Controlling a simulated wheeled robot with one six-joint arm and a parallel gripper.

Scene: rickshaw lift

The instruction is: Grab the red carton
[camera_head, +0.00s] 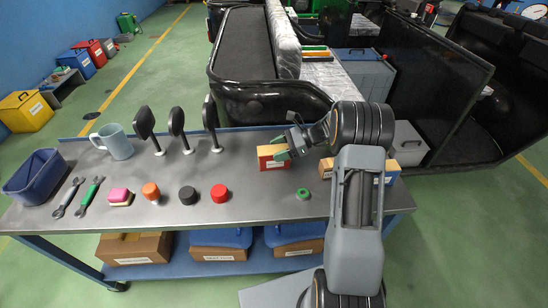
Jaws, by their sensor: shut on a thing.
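My gripper (284,150) reaches in from the right and is shut on the carton's right side. I cannot tell whether the carton touches the table or is slightly above it. My arm hides part of the table's right end.
Paddle-shaped black things on stands (177,125) are left of the carton. A red round piece (219,193) and a green one (303,193) lie in front. Another carton (326,168) is partly behind my arm. A black vehicle body (262,101) stands behind the table. A mug (113,142) is far left.

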